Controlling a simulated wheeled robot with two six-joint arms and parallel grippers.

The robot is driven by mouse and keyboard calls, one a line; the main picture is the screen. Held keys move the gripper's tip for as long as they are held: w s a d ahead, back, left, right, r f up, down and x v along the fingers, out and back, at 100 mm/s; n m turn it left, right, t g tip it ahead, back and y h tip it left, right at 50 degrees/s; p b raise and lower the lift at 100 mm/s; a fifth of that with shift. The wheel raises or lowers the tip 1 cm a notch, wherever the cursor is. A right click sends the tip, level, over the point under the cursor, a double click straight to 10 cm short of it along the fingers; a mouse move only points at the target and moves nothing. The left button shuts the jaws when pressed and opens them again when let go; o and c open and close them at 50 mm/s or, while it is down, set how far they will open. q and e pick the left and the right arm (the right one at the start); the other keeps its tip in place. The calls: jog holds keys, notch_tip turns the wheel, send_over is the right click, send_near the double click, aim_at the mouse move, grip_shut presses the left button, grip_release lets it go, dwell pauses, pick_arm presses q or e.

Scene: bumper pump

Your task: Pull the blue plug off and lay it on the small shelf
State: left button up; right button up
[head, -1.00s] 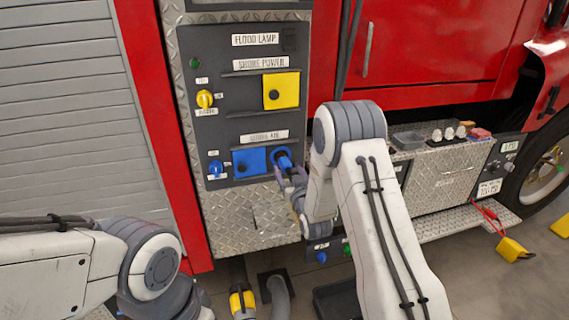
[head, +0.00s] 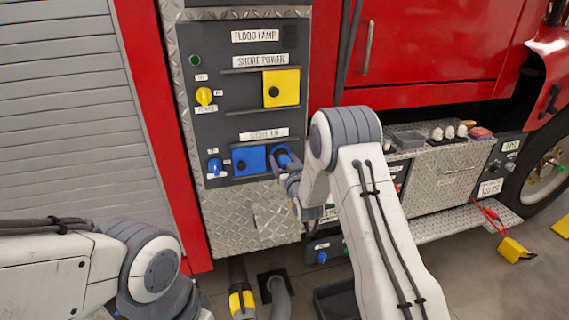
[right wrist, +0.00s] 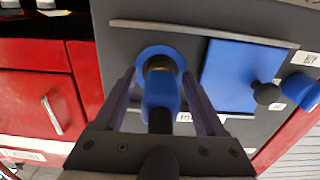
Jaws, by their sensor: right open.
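The blue plug (head: 282,155) sits in its round blue socket (right wrist: 157,55) on the dark panel, right of a blue square cover (head: 249,160). In the right wrist view the plug (right wrist: 160,92) points toward me, between the two fingers. My right gripper (right wrist: 158,82) is open, with one finger on each side of the plug; I cannot tell whether either touches it. In the head view the right gripper (head: 287,165) is at the plug, partly behind its own arm. A small tread-plate shelf (head: 408,128) stands right of the panel. My left gripper is out of view.
A blue knob (head: 214,165) and yellow cover (head: 281,89) are on the panel. A yellow-collared hose (head: 242,302) stands below.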

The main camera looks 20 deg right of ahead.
jog(key=shift+b, duration=0.6)
dwell(0.7)
grip_shut()
dwell(0.3)
jog(key=s+b, duration=0.1)
jog(key=s, duration=0.5)
dwell(1.0)
